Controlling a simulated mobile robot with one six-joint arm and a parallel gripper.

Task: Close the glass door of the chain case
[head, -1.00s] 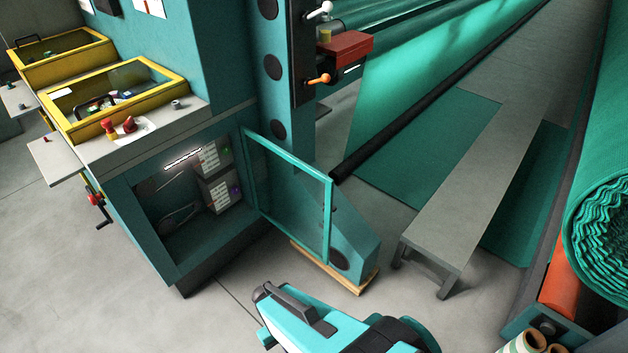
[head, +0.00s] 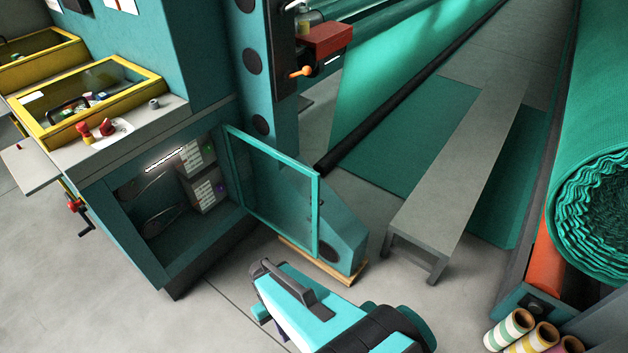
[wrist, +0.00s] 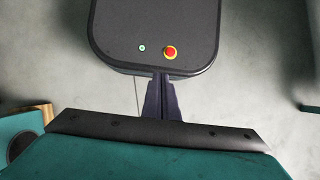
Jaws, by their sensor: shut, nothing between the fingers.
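The chain case (head: 128,215) is the open-fronted teal cabinet at the left in the head view, with belts or chains and two labelled boxes inside. Its glass door (head: 270,190), a clear pane in a teal frame, stands swung wide open from the right edge of the opening. In the head view my arm reaches in from the bottom, in front of the door and apart from it; the fingers are hidden there. In the wrist view my gripper (wrist: 162,83) is shut and empty, pointing over the floor and my own dark base.
A grey bench (head: 455,170) stands right of the door. A teal machine foot on a wooden board (head: 320,262) lies behind the door's lower edge. A green net roll (head: 600,200) and several small rolls (head: 510,328) are at the right. The floor before the case is clear.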

